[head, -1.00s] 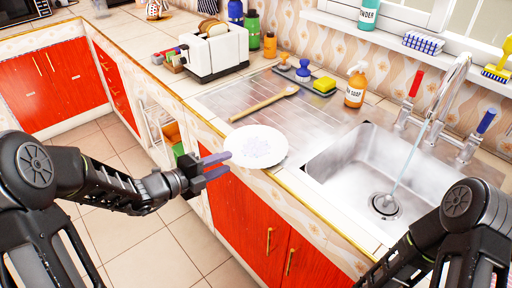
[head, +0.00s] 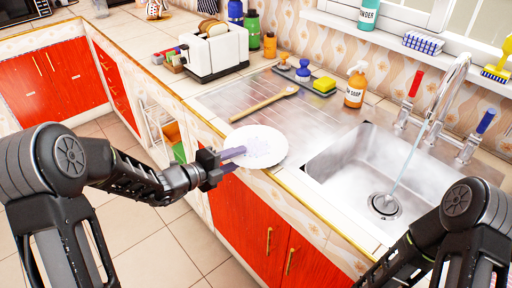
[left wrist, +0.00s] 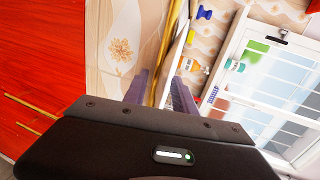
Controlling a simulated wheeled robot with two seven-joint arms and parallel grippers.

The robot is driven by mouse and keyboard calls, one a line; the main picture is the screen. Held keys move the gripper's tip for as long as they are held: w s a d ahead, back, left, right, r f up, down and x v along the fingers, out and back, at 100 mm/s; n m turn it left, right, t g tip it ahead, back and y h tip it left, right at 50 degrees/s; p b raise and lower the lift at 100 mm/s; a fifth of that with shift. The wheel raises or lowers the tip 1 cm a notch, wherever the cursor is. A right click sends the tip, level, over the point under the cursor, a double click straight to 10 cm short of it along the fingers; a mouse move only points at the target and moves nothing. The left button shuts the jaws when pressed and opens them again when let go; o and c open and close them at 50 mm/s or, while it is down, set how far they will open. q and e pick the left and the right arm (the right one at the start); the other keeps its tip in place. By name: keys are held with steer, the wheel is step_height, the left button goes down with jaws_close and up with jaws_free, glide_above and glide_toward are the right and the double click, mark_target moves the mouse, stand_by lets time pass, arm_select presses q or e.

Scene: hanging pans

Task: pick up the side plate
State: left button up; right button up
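The side plate (head: 266,146) is white with a faint pattern. It lies at the front edge of the steel drainboard, left of the sink, its rim reaching over the counter edge. My left gripper (head: 239,158) is at the plate's left rim, one finger over the plate and the other lower, in front of the counter edge. In the left wrist view its two fingers (left wrist: 160,82) stand apart, with a pale edge, seemingly the plate's rim, between them. Whether either finger touches the plate is unclear. My right arm shows at lower right; its gripper is out of view.
A wooden-handled brush (head: 262,103) lies behind the plate. The sink (head: 340,160) with running water is to the right. Red cabinets (head: 240,215) are below the counter edge.

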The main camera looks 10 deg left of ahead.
arm_select(q)
steer(key=shift+c, duration=0.2)
jaws_close()
stand_by(1.1)
